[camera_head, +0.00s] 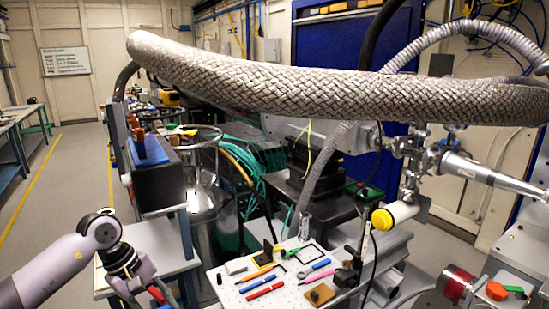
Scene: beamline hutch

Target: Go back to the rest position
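My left arm (60,268) comes in from the lower left in the head view. Its gripper (136,284) points down over a white-topped table (158,240). The fingers are small and dark, and I cannot tell whether they are open or shut. A red and black item (157,294) shows right beside the gripper; I cannot tell whether they touch. My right gripper is not in view.
A thick braided hose (330,92) crosses the upper view. A white perforated board (240,290) holds several small tools, including a blue-handled one (319,264). A steel vessel (213,215) stands behind. Grey floor (62,190) is clear at left.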

